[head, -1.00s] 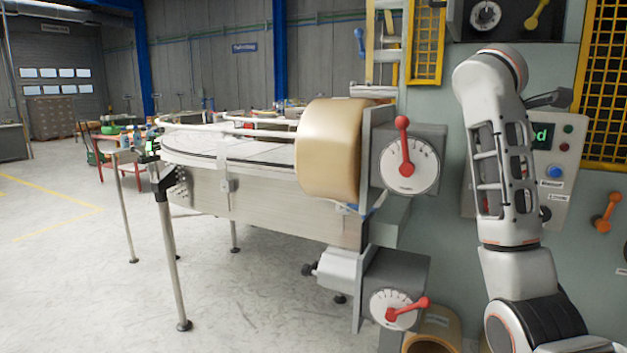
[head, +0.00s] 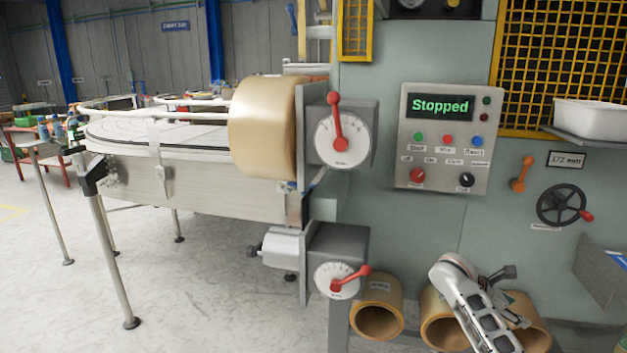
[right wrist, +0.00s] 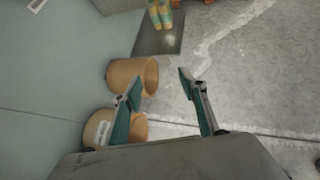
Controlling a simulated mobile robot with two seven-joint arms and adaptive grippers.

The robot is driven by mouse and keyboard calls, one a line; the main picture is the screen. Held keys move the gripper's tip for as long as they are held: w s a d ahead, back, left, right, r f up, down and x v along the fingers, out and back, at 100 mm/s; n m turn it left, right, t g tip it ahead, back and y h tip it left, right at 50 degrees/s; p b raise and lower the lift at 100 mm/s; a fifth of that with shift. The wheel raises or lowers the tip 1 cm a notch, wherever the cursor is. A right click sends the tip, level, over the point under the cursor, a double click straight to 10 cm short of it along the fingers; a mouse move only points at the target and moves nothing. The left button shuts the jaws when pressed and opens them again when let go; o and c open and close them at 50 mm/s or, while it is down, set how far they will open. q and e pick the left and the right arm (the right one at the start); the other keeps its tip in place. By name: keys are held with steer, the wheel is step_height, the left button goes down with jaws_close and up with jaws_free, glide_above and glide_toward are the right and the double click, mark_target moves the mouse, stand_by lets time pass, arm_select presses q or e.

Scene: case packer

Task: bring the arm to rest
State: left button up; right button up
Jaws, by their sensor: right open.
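My right arm (head: 478,305) shows at the lower right of the head view, in front of the machine's lower front and the tan rolls. I cannot clearly make out its fingers there. In the right wrist view my right gripper (right wrist: 160,86) is open, with its two teal-padded fingers apart and nothing between them. The fingers hang above the floor, beside two tan rolls; the left finger overlaps the rolls in the picture, and I cannot tell the gap. My left gripper is not in view.
The control panel (head: 446,138) reads "Stopped". Dials with red levers (head: 337,130), a handwheel (head: 561,204) and a shelf with a white tray (head: 596,118) stick out from the machine. Tan rolls (head: 376,306) lie below. A conveyor (head: 190,190) stands left; the floor in front is open.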

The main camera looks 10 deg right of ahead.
steer(key=w+a+m+t+y, duration=0.2)
steer(key=w+a+m+t, duration=0.15)
steer(key=w, duration=0.45)
steer(key=w+a+m+t+y, duration=0.2)
steer(key=w+a+t, duration=0.25)
steer(key=w, duration=0.35)
steer(key=w+a+r+m+t+y, duration=0.55)
steer(key=w+a+r+t, duration=0.45)
steer(key=r, duration=0.4)
steer(key=s+a+f+g+y, duration=0.1)
steer(key=s+a+f, duration=0.3)
steer(key=s+f, duration=0.3)
steer(key=s+a+f+g+y, duration=0.1)
steer(key=s+a+f, duration=0.3)
steer(key=f, duration=0.5)
steer(key=s+a+f+g+y, duration=0.1)
steer(key=s+a+f, duration=0.45)
steer(key=f, duration=0.25)
steer(key=s+a+f+g, duration=0.1)
steer(key=s+a+f, duration=0.2)
steer(key=s, duration=0.7)
steer(key=s+a+f+g+y, duration=0.1)
steer(key=s+a+f, duration=0.3)
steer(key=s, duration=0.6)
steer(key=s+a+f+g, duration=0.1)
steer(key=s+a+f, duration=0.2)
steer(key=s, duration=0.7)
step_height(320, 180, down, 2)
steer(key=shift+s+a+g, duration=0.3)
steer(key=shift+s+a, duration=0.1)
